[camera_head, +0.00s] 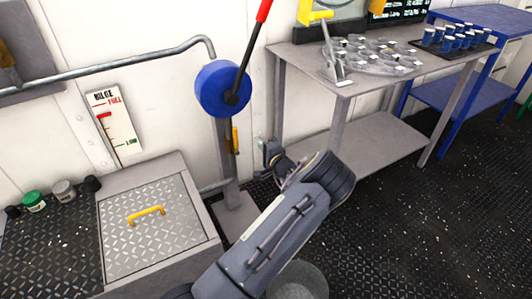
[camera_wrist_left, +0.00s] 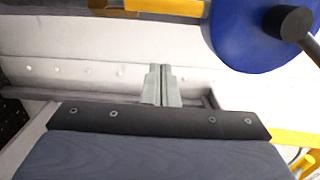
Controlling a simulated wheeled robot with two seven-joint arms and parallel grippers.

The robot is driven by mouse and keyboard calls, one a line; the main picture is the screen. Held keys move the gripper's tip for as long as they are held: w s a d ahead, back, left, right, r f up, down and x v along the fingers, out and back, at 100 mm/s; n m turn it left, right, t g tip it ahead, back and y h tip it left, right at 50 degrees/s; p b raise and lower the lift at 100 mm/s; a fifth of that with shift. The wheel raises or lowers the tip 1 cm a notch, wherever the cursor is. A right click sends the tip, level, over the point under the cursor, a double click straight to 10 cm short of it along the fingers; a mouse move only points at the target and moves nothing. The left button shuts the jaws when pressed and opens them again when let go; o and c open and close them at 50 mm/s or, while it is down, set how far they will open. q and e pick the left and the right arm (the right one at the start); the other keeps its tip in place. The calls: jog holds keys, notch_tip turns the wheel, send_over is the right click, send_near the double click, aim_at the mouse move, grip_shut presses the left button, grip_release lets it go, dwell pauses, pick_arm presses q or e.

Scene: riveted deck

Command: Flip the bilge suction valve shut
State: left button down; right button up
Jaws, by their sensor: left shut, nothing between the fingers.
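A yellow lever (camera_head: 235,140) stands upright on the grey post, just below the blue pump drum (camera_head: 222,88); I take it for the suction valve's handle. In the left wrist view a yellow bar (camera_wrist_left: 165,7) crosses the top edge, beside the blue drum (camera_wrist_left: 262,35). My left gripper (camera_head: 268,150) is shut and empty, to the right of the post and slightly lower than the lever. Its closed fingers (camera_wrist_left: 161,85) show in the wrist view, apart from the yellow bar. My right gripper is out of view.
A black pump lever with a red grip (camera_head: 262,12) rises from the drum. A pipe (camera_head: 120,68) runs left along the wall. A bilge gauge (camera_head: 115,125) has its red marker near FULL. A hatch (camera_head: 150,225) lies left; a grey bench (camera_head: 350,80) stands right.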

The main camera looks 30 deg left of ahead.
aim_at(236, 141)
pick_arm(q)
jog(key=shift+s+a+b, duration=0.2)
jog(key=shift+s+a, duration=0.15)
jog(key=shift+a, duration=0.5)
jog(key=shift+s+a+b, duration=0.25)
jog(key=shift+s+a, duration=0.05)
jog(key=shift+a, duration=0.5)
jog(key=shift+s+a+b, duration=0.2)
jog(key=shift+s+a, duration=0.15)
jog(key=shift+a, duration=0.5)
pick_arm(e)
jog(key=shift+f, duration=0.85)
pick_arm(q)
jog(key=shift+s+r+n, duration=0.1)
jog(key=shift+n, duration=0.2)
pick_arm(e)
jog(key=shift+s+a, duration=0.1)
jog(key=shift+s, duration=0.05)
pick_arm(q)
jog(key=shift+s+a, duration=0.1)
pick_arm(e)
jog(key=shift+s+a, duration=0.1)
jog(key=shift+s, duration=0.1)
